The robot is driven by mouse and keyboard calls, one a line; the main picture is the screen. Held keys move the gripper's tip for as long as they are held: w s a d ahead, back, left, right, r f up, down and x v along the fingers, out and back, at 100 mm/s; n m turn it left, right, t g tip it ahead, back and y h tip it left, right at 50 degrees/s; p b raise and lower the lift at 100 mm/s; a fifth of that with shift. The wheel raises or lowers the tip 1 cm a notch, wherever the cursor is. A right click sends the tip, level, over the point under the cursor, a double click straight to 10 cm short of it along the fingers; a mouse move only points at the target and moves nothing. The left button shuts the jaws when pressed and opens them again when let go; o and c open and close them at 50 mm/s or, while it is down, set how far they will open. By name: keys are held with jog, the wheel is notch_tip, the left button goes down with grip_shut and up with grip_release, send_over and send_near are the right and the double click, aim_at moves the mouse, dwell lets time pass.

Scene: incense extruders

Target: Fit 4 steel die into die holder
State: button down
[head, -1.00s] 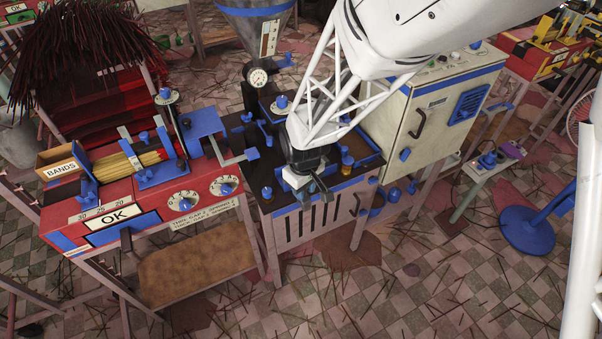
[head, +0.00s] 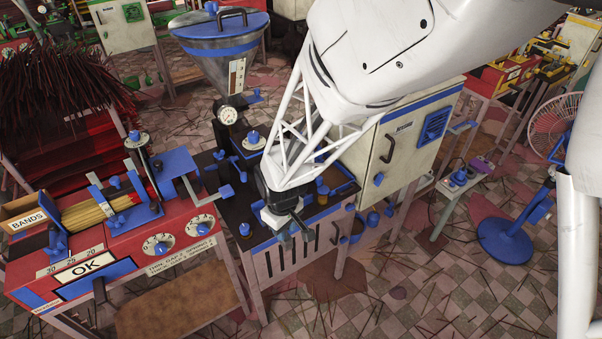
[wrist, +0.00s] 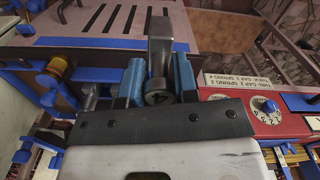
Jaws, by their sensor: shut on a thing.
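The piece has a flat long face and a round end near the palm. In the head view my gripper (head: 291,225) hangs over the front edge of the dark-topped extruder bench (head: 262,232), and the held piece is too small to tell there. I cannot make out the die holder for certain; my arm covers part of the bench top.
A red machine (head: 128,262) with numbered dials stands left of the bench. A hopper (head: 218,55) and a pressure gauge (head: 228,115) rise behind it. A cream cabinet (head: 395,140) is at the right. Blue knobs stand on the bench.

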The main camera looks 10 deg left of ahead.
jog(key=shift+w, duration=0.1)
jog(key=w+a+r, duration=0.2)
jog(key=w+r, duration=0.3)
jog(key=w, duration=0.7)
jog(key=w+a+r, duration=0.3)
jog(key=w+r, duration=0.2)
jog(key=w, duration=0.7)
jog(key=w+a+r, duration=0.3)
jog(key=w+r, duration=0.3)
jog(key=w, duration=0.7)
jog(key=shift+f, duration=0.2)
jog(key=shift+f, duration=2.75)
jog(key=shift+f, duration=1.9)
